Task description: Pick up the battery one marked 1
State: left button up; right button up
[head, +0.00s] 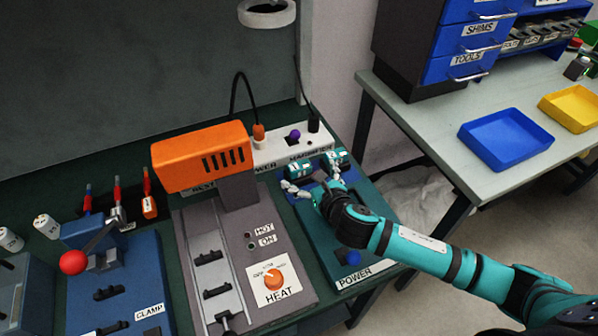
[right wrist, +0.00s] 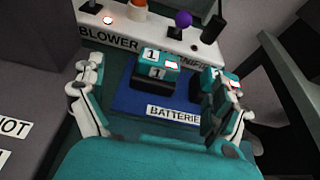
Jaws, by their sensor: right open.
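The battery marked 1 (right wrist: 155,66) is a teal block with a dark lower part and white labels reading 1. It stands on the blue pad of the BATTERIE station, and in the head view it is the left of two teal batteries (head: 298,171). My right gripper (head: 313,181) is open and empty. In the right wrist view its two fingers (right wrist: 163,88) are spread to either side, with battery 1 between and beyond them, apart from it. A second teal battery (right wrist: 217,78) stands to the right, partly hidden by the right finger. My left gripper is not in view.
A white power strip (head: 290,146) with a purple knob and plugged cables lies behind the batteries. The orange heat press (head: 201,157) stands to the left, and the CLAMP station (head: 120,275) further left. A side table (head: 440,125) with blue and yellow trays is at right.

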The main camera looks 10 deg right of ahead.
aim_at(300, 166)
jog(key=shift+x, duration=0.85)
jog(key=shift+w+a+f, duration=0.1)
jog(key=shift+w+f, duration=0.05)
jog(key=shift+w, duration=0.25)
jog(key=shift+w+f, duration=0.15)
jog(key=shift+w, duration=0.2)
jog(key=x, duration=0.4)
jog(key=shift+w+f, duration=0.15)
jog(key=shift+w, duration=0.05)
jog(key=shift+w+a, duration=0.1)
jog(key=shift+w, duration=0.1)
jog(key=shift+s, duration=0.1)
jog(key=shift+c, duration=0.5)
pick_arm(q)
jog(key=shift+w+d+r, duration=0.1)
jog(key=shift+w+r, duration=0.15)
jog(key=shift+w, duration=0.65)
pick_arm(e)
jog(key=c, duration=1.6)
